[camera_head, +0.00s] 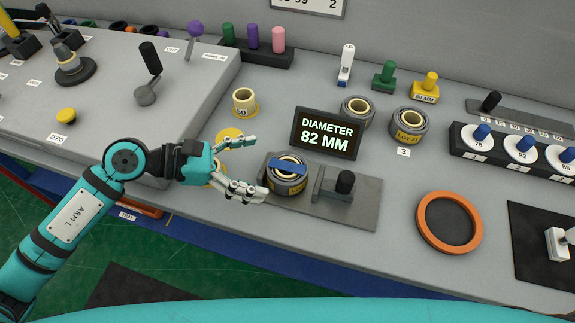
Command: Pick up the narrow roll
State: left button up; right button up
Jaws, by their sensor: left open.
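A dark wrapped roll (291,187) with a pale core and a blue strip across its top sits on a grey plate (345,212) beside a black-knobbed slide. Two similar wrapped rolls stand behind the display, one at its upper right (350,117) and one farther right (408,130). I cannot tell for sure which roll is the narrow one. My left gripper (256,168) is open, with its fingers pointing right, just left of the roll on the plate. Its lower finger is close to that roll; contact is unclear. My right gripper is out of view.
A display (326,143) reads "DIAMETER 82 MM" behind the plate. A beige ring (244,113) stands behind my gripper. A rack of blue-knobbed discs (458,145) is at far right.

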aim_at(276, 168)
pick_arm(q)
jog(key=shift+x, duration=1.1)
jog(key=x, duration=0.1)
jog(key=p+x, duration=0.1)
jog(key=x, duration=0.1)
jog(key=p+x, duration=0.1)
jog(key=shift+s+d+r, duration=0.2)
jog(key=shift+d, duration=0.15)
jog(key=shift+w+d+f, duration=0.1)
jog(key=shift+d+f, duration=0.1)
jog(key=shift+d, duration=0.05)
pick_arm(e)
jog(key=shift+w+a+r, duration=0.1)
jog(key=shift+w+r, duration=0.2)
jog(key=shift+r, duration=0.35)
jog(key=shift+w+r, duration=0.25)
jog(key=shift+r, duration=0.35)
pick_arm(q)
jog(key=shift+c, duration=0.3)
jog(key=c, duration=0.5)
jog(key=shift+r, duration=0.1)
jog(key=c, duration=0.9)
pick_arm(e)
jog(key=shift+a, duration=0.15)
